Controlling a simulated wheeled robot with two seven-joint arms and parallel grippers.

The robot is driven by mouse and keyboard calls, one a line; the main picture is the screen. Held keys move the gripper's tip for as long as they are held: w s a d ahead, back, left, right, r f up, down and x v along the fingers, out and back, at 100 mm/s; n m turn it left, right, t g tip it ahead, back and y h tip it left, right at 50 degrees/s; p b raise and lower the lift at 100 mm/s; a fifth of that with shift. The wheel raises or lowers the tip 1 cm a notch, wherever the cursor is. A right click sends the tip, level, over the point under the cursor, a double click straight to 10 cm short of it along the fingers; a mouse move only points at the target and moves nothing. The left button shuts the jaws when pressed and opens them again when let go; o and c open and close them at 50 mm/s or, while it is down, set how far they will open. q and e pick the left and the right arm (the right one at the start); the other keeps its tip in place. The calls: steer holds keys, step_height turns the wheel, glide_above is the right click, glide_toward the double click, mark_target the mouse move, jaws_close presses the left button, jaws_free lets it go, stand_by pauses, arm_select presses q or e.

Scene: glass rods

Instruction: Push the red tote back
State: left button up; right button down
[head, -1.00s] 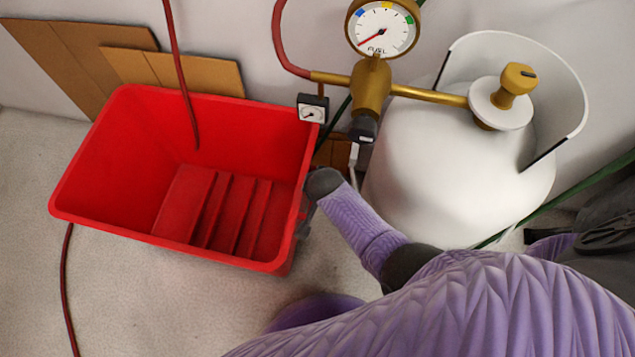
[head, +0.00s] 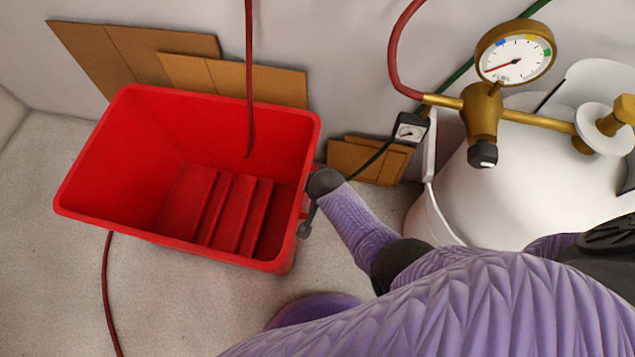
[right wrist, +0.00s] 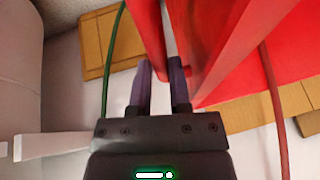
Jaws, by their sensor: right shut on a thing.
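The red tote (head: 185,245) is an open, empty-looking bin with ribbed steps inside, standing on the floor at the left of the head view. In the right wrist view its red wall (right wrist: 230,50) fills the upper right. My right gripper (head: 304,228) is at the tote's right side, mostly hidden behind my purple arm. In the right wrist view my right gripper (right wrist: 162,75) has its two fingers on either side of a thin red edge of the tote, shut on it. My left gripper is not in view.
A white fuel tank (head: 505,195) with a brass valve and gauge (head: 515,58) stands at the right. Brown boards (head: 235,75) lean on the wall behind the tote.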

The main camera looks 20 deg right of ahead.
steer(key=shift+w+a, duration=0.1)
steer(key=shift+a, duration=0.15)
steer(key=c, duration=0.6)
jaws_free()
steer(key=shift+w+a, duration=0.1)
arm_select(q)
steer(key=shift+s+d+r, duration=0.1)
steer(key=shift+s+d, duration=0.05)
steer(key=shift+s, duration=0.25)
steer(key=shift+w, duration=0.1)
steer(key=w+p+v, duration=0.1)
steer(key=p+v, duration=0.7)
steer(key=p, duration=0.1)
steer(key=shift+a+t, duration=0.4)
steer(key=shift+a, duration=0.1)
arm_select(e)
steer(key=v, duration=1)
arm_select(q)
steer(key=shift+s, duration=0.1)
